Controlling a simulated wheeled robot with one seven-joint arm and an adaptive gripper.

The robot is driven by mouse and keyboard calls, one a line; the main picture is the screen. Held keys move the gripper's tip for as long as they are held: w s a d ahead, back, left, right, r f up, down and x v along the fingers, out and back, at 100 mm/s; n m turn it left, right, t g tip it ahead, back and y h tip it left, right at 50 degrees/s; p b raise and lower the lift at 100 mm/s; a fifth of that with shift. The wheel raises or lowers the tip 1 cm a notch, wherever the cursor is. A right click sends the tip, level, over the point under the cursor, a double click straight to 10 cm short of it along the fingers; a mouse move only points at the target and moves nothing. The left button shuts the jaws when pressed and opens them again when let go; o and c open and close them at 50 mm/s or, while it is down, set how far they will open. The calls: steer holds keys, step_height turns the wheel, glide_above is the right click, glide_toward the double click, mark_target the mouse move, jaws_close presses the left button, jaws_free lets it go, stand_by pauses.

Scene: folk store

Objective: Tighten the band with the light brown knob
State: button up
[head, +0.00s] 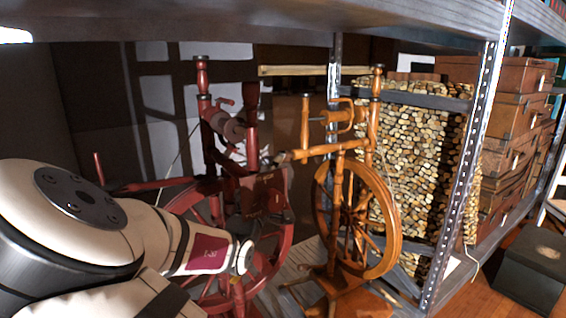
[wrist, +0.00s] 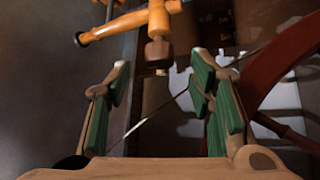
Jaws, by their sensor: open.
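An orange-brown spinning wheel (head: 352,215) stands in the middle of the head view, upright. A brown knob (wrist: 158,52) hangs on the end of its orange wooden shaft (wrist: 158,18) in the wrist view. The same knob seems to show at the left end of the wheel's sloping bar in the head view (head: 283,157). My gripper (wrist: 160,76) is open, with green pads on both fingers. The knob lies just beyond the fingertips, roughly between them, with gaps on both sides. I see no contact. The band itself is hard to make out.
A dark red spinning wheel (head: 203,150) stands close on the left, partly behind my arm; its rim (wrist: 285,72) shows at right in the wrist view. A metal shelf post (head: 470,150) and stacked firewood (head: 415,150) stand at right. A shelf (head: 250,22) hangs overhead.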

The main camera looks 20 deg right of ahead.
steer(key=b+x, duration=0.1)
steer(key=x, duration=0.5)
steer(key=shift+s, duration=0.1)
